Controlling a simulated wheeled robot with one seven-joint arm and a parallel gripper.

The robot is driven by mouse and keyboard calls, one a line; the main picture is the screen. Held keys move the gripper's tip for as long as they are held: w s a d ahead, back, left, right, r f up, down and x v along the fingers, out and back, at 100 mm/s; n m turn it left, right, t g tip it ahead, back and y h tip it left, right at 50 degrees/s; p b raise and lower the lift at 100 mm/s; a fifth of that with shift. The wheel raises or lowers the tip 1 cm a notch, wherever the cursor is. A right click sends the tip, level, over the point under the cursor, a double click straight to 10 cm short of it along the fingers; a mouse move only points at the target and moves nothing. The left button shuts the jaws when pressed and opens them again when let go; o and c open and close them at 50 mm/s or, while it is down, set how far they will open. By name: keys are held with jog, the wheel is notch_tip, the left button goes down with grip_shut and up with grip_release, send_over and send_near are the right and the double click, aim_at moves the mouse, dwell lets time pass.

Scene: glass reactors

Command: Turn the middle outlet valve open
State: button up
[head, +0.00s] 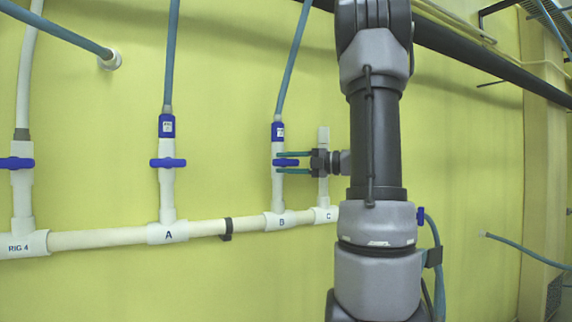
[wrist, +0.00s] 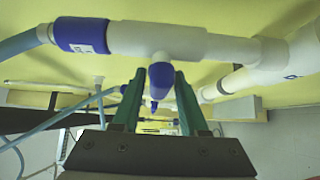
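The middle outlet valve, marked B, is a white vertical branch (head: 279,188) with a blue collar. Its blue handle (head: 287,162) lies horizontal, crosswise to the branch. My gripper (head: 281,163) reaches in from the right, one green finger above the handle and one below. In the wrist view the handle (wrist: 161,76) shows end-on between the two fingertips (wrist: 159,78), with small gaps at its sides. The gripper is open around the handle; I see no clear contact.
Valve A's blue handle (head: 168,163) is also crosswise, as is the far-left handle (head: 16,163). Branch C (head: 323,190) stands close on the right, partly hidden by my gripper. The white header pipe (head: 100,238) runs below along the yellow wall. Blue hoses rise above.

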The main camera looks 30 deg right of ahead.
grip_shut()
jog(key=n+g+h, duration=0.1)
jog(key=n+h, duration=0.1)
jog(key=shift+n+g+h, duration=0.3)
jog(key=shift+n, duration=0.1)
jog(key=n+g+h, duration=0.1)
jog(key=n+h, duration=0.1)
jog(key=h, duration=0.1)
jog(key=n+h, duration=0.2)
jog(key=h, duration=0.1)
jog(key=shift+h, duration=0.3)
jog(key=shift+n+g+h, duration=0.3)
jog(key=shift+n+h, duration=0.5)
jog(key=shift+h, duration=0.6)
